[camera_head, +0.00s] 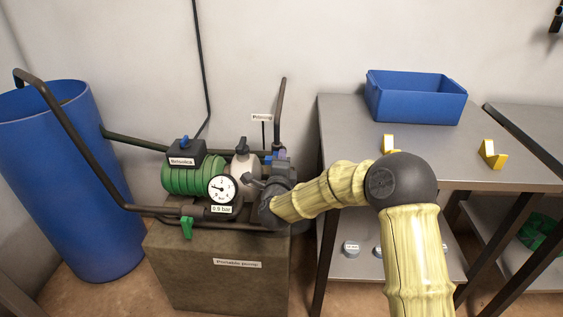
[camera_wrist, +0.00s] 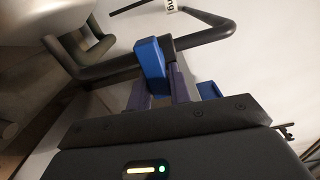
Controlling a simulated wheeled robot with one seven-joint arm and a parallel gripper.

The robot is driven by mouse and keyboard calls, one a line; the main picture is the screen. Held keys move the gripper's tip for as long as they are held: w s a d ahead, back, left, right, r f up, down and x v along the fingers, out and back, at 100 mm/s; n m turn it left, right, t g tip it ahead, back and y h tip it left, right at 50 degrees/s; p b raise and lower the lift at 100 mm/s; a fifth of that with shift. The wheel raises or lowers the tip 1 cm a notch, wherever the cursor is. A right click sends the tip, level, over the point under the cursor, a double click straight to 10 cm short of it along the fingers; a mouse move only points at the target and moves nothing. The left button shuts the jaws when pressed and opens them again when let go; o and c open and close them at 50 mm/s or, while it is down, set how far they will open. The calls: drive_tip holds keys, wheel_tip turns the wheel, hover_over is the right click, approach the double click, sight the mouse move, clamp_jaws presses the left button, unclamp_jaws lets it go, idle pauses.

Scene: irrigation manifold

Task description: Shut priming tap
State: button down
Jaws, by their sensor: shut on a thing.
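The priming tap shows in the wrist view as a blue handle (camera_wrist: 150,62) in front of a dark pipe. My gripper (camera_wrist: 160,78) has its two purple-grey fingers on either side of this handle and is shut on it. In the head view my gripper (camera_head: 280,162) is at the right end of the pump, below the "Priming" label (camera_head: 262,117). There the handle is small and mostly hidden by my fingers and wrist. I cannot tell the tap's exact angle to its pipe.
The green pump (camera_head: 190,178) stands on a brown block (camera_head: 215,265), with a gauge (camera_head: 221,188) reading low. A green tap (camera_head: 187,228) hangs at the front. Dark pipes surround my gripper closely. A blue barrel (camera_head: 75,185) stands left; a grey table (camera_head: 340,130) with a blue bin (camera_head: 415,98) stands right.

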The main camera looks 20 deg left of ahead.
drive_tip(key=c, duration=1.3)
unclamp_jaws()
drive_tip(key=shift+f, duration=0.15)
drive_tip(key=shift+c, duration=0.2)
drive_tip(key=p+v, duration=0.2)
drive_tip(key=v, duration=1.5)
drive_tip(key=shift+s+d, duration=0.15)
drive_tip(key=shift+d, duration=0.05)
